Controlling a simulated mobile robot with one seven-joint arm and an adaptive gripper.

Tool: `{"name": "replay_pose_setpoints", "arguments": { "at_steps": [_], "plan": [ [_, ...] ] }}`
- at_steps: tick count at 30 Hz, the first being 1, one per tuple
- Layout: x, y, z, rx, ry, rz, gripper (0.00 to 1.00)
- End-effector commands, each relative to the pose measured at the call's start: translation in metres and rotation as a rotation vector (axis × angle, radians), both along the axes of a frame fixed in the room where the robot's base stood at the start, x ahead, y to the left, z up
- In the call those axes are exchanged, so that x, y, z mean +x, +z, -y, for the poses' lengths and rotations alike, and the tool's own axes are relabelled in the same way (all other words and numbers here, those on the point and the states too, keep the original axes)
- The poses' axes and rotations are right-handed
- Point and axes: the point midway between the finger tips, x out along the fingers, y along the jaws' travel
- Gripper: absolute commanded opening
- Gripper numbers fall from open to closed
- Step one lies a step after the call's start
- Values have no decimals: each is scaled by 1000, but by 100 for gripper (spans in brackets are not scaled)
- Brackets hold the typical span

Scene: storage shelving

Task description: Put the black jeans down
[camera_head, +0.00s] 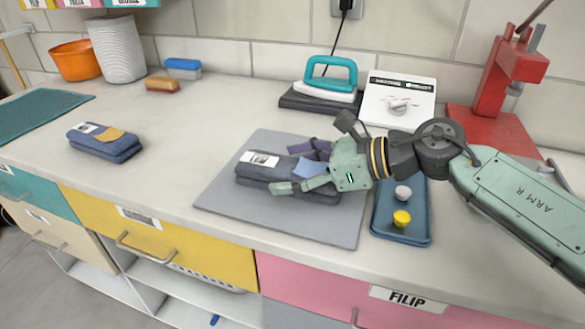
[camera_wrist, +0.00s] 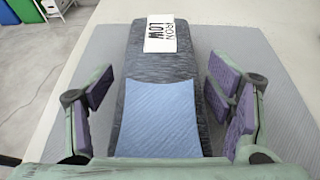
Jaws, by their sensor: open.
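The black jeans (camera_head: 255,176) are a folded dark bundle with a white label, lying flat on a grey mat (camera_head: 225,200) on the counter. In the wrist view the black jeans (camera_wrist: 150,68) run lengthwise between the fingers, with a blue patch and a label reading "IRON LOW". My gripper (camera_head: 298,170) is at the right end of the bundle. In the wrist view my gripper (camera_wrist: 165,92) is open, one purple-padded finger on each side, with visible gaps to the cloth. The gripper hides the bundle's near end in the head view.
Blue folded jeans (camera_head: 105,142) lie at the left. A blue tray (camera_head: 402,236) with a yellow and a grey knob sits right of the mat. An iron (camera_head: 330,78), a white box (camera_head: 398,98) and a red press (camera_head: 492,125) stand behind.

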Motion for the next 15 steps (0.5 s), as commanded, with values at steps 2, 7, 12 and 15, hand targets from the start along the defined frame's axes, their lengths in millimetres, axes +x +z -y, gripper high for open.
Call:
{"name": "replay_pose_setpoints", "arguments": {
  "at_steps": [2, 7, 12, 15],
  "plan": [
    [0, 0, 0, 0, 0, 0, 75],
    [0, 1, 0, 0, 0, 0, 75],
    [-1, 5, 8, 1, -4, 2, 75],
    [-6, 12, 25, 3, -6, 3, 75]
  ]
}}
